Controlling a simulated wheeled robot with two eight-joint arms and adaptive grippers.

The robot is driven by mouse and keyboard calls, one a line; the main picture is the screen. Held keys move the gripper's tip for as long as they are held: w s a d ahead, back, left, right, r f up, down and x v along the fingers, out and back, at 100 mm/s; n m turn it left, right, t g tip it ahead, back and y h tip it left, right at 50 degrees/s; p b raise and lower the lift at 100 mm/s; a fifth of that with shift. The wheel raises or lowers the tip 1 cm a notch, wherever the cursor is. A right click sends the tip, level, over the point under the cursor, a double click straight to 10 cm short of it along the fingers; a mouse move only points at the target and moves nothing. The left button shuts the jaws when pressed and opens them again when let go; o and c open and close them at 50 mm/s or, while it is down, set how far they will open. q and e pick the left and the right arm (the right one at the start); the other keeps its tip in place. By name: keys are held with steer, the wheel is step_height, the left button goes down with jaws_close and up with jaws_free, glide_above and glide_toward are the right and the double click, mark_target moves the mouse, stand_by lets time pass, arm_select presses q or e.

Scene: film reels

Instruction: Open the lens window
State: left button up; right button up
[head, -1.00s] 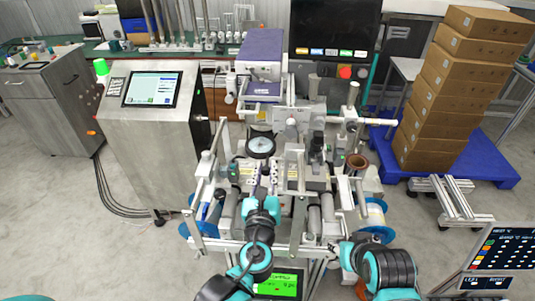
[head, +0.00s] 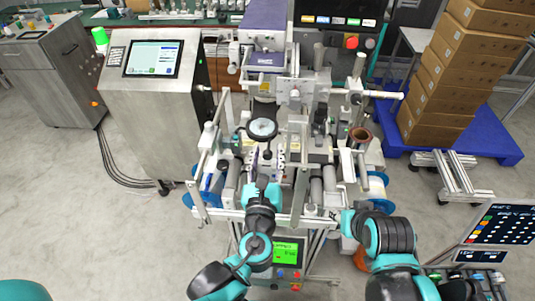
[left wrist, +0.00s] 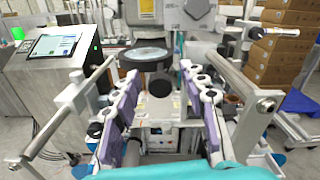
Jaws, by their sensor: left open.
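The lens window (head: 262,129) is a round, glassy disc with a dark rim, standing over the middle of the machine. It shows in the left wrist view (left wrist: 150,53) as a flat, tilted disc ahead of the fingers. My left gripper (head: 267,159) is open, just below the lens in the head view. In the left wrist view its two purple-and-white fingers (left wrist: 160,82) are spread with a gap between them, and the lens is beyond the tips, apart from them. My right arm is at the lower right; its fingers cannot be made out.
Metal posts and bars surround the lens on the machine, with a horizontal rail (head: 378,94) at right. A brown-topped reel core (head: 359,134) stands right. A steel cabinet with a screen (head: 154,58) stands left. Stacked cartons (head: 450,85) rest on a blue pallet (head: 500,140).

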arm_select(q)
steer(key=s, duration=0.7)
steer(key=shift+s+a, duration=0.15)
steer(key=shift+s, duration=0.1)
steer(key=w+a+f+n+g+y, duration=0.2)
steer(key=a+f+n+g+y, duration=0.35)
steer(key=a+n, duration=0.7)
steer(key=s+a+f+n+g+h, duration=0.1)
steer(key=s+n+g+h, duration=0.1)
steer(key=n, duration=0.9)
steer(key=s+a+f+n+g+h, duration=0.1)
steer(key=s+f+n+g+h, duration=0.1)
steer(key=n, duration=0.8)
steer(key=shift+s+a+f+n+g+h, duration=0.2)
steer(key=shift+s+n+g+h, duration=0.2)
steer(key=shift+s+g, duration=0.35)
